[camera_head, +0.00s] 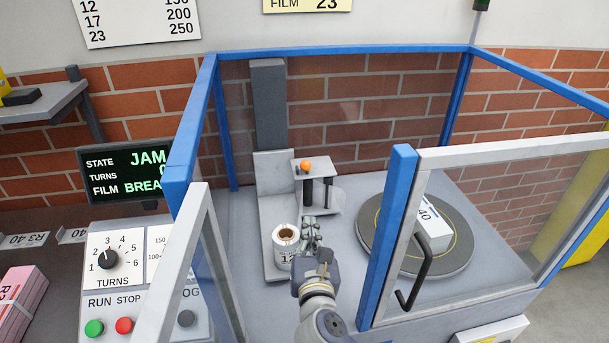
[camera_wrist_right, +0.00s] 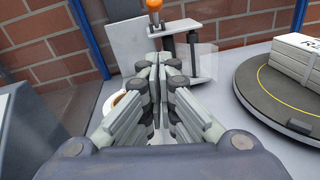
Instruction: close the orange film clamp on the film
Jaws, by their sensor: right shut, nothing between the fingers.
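The orange film clamp knob (camera_head: 306,166) sits on top of a grey bracket (camera_head: 322,172) inside the blue-framed enclosure. It also shows at the top edge of the right wrist view (camera_wrist_right: 154,5). A white film roll (camera_head: 284,248) stands upright left of my right gripper. A faint translucent sheet, perhaps film, shows by the bracket posts in the right wrist view (camera_wrist_right: 208,62). My right gripper (camera_head: 309,221) is shut and empty, below and in front of the clamp, apart from the knob. Its fingers (camera_wrist_right: 160,62) hide part of the bracket. My left gripper is not in view.
A round turntable (camera_head: 375,238) with a white bundle (camera_head: 433,226) lies right of the gripper. A blue post (camera_head: 390,235) and a door with a black handle (camera_head: 415,270) stand close to my right arm. The screen (camera_head: 125,172) reads JAM.

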